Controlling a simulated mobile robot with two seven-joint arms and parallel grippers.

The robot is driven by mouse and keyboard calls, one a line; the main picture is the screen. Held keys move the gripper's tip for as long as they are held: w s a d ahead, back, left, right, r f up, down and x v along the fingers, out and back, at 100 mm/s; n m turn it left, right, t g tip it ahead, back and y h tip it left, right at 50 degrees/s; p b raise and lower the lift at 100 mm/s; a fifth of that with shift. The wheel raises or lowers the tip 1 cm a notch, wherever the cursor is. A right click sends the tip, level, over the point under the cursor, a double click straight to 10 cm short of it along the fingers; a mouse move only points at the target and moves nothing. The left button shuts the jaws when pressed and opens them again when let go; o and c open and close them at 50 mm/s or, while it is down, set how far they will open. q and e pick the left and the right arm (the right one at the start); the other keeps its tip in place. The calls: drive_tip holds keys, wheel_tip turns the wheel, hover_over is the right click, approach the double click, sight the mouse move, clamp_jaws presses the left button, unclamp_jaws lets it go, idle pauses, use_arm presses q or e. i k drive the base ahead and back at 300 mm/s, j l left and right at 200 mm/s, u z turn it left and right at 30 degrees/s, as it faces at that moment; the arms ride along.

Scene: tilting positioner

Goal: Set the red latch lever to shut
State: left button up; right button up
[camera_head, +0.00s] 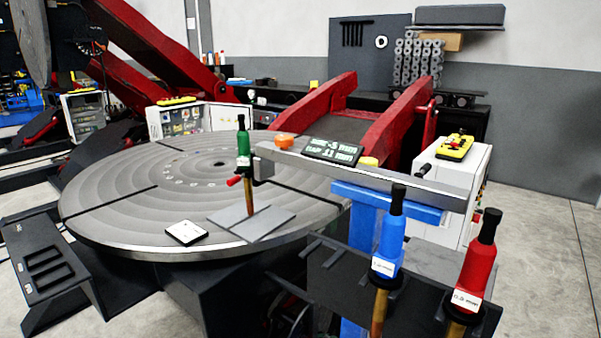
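A short lever with a red end (234,181) sticks out to the left from the side of a green-handled tool (243,147). I cannot tell for sure that this is the latch lever, or whether it is set open or shut. The tool stands upright over a grey plate (238,226) on the round turntable (120,205), beside the left end of a grey beam (400,180). Neither of my grippers is in view.
A blue-handled tool (390,240) and a red-handled tool (474,265) stand upright in a dark rack at the front right. A small display (332,150) and an orange knob (284,141) sit on the beam. A white cabinet (458,195) stands behind.

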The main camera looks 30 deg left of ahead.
sight(232, 182)
drive_tip(key=k+j+u, duration=0.1)
drive_tip(key=u, duration=1.2)
